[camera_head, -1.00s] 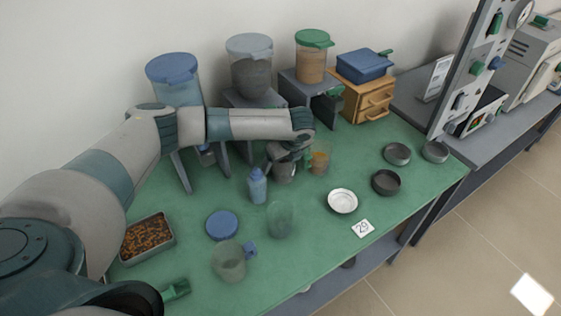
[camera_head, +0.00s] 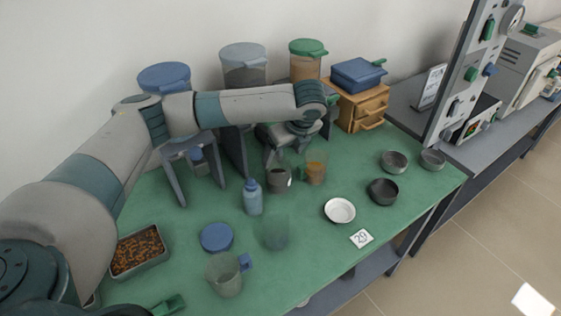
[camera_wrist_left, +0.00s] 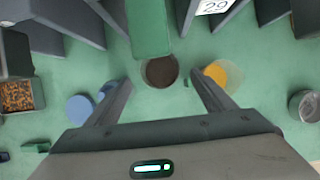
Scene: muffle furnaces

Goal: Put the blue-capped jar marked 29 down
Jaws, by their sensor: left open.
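A jar with a blue cap (camera_head: 164,76) stands at the back left, partly hidden behind my left arm; no number shows on it. A white card marked 29 (camera_head: 361,238) lies near the table's front edge. Another 29 label (camera_wrist_left: 214,6) shows at the top of the left wrist view, cut off by the frame. My left gripper (camera_head: 290,135) is open, above the table in front of the stands. In the wrist view its spread fingers (camera_wrist_left: 160,84) hold nothing; the dark cup (camera_wrist_left: 160,72) shows below, between the fingertips.
A blue bottle (camera_head: 252,197), an orange-filled beaker (camera_head: 316,167), a clear beaker (camera_head: 277,230) and a mug (camera_head: 224,274) stand on the green table. A white dish (camera_head: 340,210) and dark bowls are at right. Wooden drawers (camera_head: 362,105) stand behind. Dark stands crowd the back.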

